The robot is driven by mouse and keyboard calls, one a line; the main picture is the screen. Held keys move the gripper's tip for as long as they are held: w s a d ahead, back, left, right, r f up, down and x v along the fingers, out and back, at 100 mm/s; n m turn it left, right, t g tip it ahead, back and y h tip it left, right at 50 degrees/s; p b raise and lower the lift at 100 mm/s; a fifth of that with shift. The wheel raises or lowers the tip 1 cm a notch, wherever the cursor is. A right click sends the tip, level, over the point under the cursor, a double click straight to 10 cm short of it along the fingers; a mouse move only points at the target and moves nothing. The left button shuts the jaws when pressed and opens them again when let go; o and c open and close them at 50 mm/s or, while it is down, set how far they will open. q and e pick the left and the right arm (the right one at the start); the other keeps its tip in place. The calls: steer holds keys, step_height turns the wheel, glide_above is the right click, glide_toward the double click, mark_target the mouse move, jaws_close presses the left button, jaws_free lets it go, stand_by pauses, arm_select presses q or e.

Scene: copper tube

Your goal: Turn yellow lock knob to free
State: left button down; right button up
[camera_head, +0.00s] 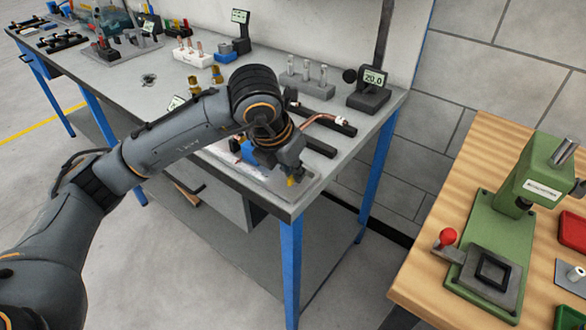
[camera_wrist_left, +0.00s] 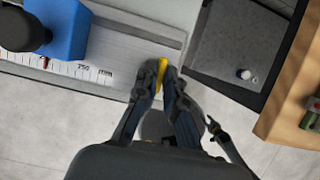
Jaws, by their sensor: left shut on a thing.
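The yellow lock knob (camera_wrist_left: 162,72) shows as a narrow yellow strip between the fingertips of my left gripper (camera_wrist_left: 161,80) in the left wrist view. The fingers are shut on it from both sides and hide most of it. The knob's turned position cannot be told. A blue block (camera_wrist_left: 62,28) sits on a metal rail with a printed scale (camera_wrist_left: 95,72), to the left of the knob. My right gripper is not in view.
A bent copper tube (camera_head: 325,121) lies across black supports behind my left gripper. A gauge reading 20.0 (camera_head: 371,82) stands at the back right of the table. A wooden bench (camera_head: 490,150) with a green press (camera_head: 537,180) stands to the right, across a floor gap.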

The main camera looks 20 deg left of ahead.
arm_select(q)
steer(key=c, duration=1.4)
jaws_free()
steer(key=shift+c, duration=0.2)
steer(key=v, duration=1.2)
steer(key=shift+a, duration=0.1)
